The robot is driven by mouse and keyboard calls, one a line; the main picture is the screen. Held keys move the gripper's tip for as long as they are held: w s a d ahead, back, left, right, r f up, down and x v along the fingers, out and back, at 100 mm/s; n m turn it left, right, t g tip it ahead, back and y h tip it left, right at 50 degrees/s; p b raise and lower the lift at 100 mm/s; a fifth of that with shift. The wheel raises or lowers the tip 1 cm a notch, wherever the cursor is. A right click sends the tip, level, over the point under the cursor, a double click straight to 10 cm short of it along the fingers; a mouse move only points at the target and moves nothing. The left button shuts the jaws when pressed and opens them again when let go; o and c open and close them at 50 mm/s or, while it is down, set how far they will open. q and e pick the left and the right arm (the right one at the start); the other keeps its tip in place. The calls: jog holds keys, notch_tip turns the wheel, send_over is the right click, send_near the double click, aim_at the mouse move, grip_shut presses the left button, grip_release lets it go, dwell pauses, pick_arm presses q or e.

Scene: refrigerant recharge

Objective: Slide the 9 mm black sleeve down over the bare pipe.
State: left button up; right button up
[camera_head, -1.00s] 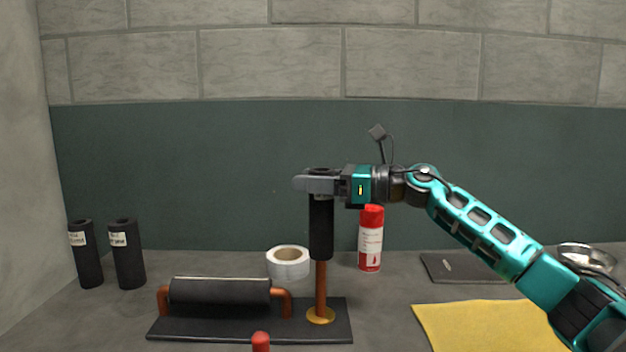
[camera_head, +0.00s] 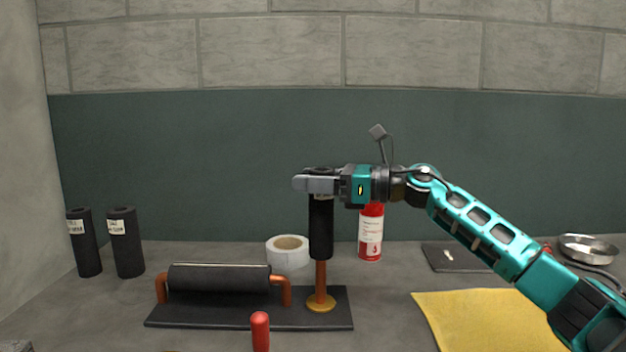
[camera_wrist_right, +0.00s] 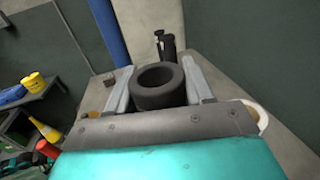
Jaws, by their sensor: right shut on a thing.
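The black sleeve (camera_head: 321,228) stands upright around the upper part of the bare copper pipe (camera_head: 321,277). A short length of pipe shows below it, down to a brass flange (camera_head: 321,303) on a dark base plate (camera_head: 215,317). My right gripper (camera_head: 318,184) is shut on the sleeve near its top. In the right wrist view the sleeve's open round end (camera_wrist_right: 158,87) sits between the two fingers. The pipe's top is not visible inside it. Any size mark on the held sleeve is not readable. My left gripper is not in view.
A black-covered horizontal copper pipe (camera_head: 219,278) lies left of the upright one. A white tape roll (camera_head: 288,252) and red-white can (camera_head: 370,235) stand behind. Two labelled black sleeves (camera_head: 126,245) stand far left. A red-tipped thing (camera_head: 260,330) rises in front; a yellow cloth (camera_head: 480,315) lies right.

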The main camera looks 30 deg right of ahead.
aim_at(313, 216)
jog(key=shift+f+b, duration=1.1)
jog(key=shift+f, duration=0.5)
jog(key=shift+f+b, duration=1.7)
jog(key=shift+f, duration=0.2)
